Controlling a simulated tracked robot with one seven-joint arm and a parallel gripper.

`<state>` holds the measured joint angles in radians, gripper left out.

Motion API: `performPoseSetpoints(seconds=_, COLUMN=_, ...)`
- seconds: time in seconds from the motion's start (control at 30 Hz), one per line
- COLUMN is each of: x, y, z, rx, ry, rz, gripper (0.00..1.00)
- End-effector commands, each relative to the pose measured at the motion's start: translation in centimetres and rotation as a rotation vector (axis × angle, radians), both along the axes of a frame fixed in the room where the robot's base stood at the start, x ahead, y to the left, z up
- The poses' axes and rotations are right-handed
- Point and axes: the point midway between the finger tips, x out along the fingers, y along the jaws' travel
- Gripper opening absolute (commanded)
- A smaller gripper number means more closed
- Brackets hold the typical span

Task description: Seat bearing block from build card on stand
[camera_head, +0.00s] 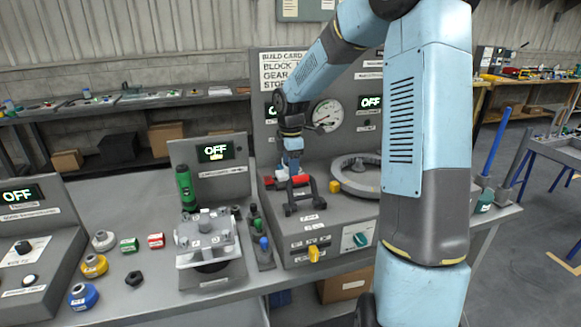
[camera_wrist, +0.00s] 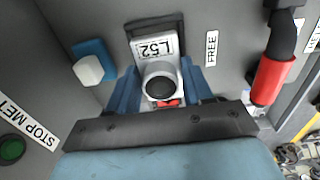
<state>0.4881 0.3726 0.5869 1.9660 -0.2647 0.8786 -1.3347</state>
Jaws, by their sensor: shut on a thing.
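My gripper (camera_head: 290,172) points down over the left part of the grey machine bench. In the wrist view my gripper (camera_wrist: 162,92) has its blue fingers on both sides of a light grey bearing block (camera_wrist: 151,65) marked L52, with a dark round bore, and is shut on it. A dark frame (camera_wrist: 150,24) shows just behind the block; I cannot tell whether the block touches it or is seated. The build card (camera_head: 283,70) on the back panel has lines for block, gear and stop; its values are too small or covered to read.
A red-handled black lever (camera_wrist: 272,72) stands right of the block, beside a FREE label (camera_wrist: 211,48). A blue piece with a white knob (camera_wrist: 90,66) is on the left. A large grey ring (camera_head: 358,174) lies right of my gripper. A fixture with several grey pieces (camera_head: 209,245) stands front left.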

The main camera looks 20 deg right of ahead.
Motion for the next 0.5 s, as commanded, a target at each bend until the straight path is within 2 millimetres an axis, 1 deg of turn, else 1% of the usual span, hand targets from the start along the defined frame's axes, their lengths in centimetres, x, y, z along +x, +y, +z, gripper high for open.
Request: performPoseSetpoints(seconds=0.5, x=0.01, y=-0.07, z=-0.79, rx=0.000, ry=0.000, rz=-0.001, gripper=0.07)
